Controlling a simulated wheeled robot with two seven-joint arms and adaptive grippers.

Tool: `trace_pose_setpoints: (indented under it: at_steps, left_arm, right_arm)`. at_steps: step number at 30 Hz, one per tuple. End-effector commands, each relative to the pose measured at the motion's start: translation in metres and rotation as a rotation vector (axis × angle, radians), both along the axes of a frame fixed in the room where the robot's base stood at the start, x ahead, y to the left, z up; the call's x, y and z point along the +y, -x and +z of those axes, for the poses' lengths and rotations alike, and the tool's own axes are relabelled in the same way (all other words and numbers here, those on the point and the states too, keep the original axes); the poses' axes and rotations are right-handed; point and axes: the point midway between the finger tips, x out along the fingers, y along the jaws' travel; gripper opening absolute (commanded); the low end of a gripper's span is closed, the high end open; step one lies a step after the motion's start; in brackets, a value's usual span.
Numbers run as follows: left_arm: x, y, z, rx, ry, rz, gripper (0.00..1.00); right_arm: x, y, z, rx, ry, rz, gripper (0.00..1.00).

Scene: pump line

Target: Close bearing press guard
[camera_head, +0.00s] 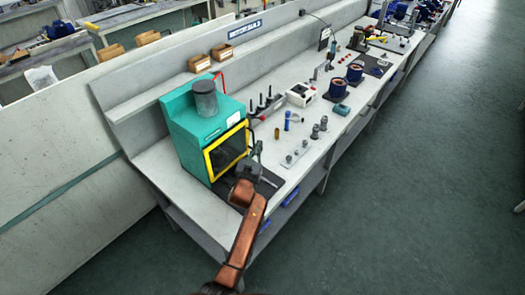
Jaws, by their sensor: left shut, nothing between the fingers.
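The bearing press is a teal box (187,143) with a grey cylinder (206,97) on top, at the near end of the bench. Its guard is a yellow frame (209,163) with a dark window, at the press's front face. I cannot tell whether the guard sits flush. My left gripper (257,148), on a copper-coloured arm, is in front of the guard's right edge, with its fingers shut and empty. My right gripper is out of view.
Right of the press stand dark pegs (268,98), a blue bottle-like part (287,120), a plate with grey metal parts (296,155) and a white box (301,94). Cardboard bins (199,63) sit on the shelf behind. The floor (430,190) right of the bench is clear.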

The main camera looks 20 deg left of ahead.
Motion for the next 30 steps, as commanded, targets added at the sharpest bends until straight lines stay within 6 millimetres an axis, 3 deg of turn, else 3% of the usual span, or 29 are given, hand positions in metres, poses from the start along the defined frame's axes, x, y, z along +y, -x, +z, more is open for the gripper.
trace_pose_setpoints:
  at_steps: [21, 26, 30]
  left_arm:
    - [0.007, -0.003, 0.000, 0.000, 0.001, 0.001, 0.00]
    - [0.006, 0.012, -0.001, 0.001, 0.001, 0.002, 0.00]
    - [0.003, 0.040, -0.001, 0.002, 0.002, 0.002, 0.00]
  right_arm:
    - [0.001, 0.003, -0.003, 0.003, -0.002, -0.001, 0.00]
    - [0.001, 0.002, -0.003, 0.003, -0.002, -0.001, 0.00]
    - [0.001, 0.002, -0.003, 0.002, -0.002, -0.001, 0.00]
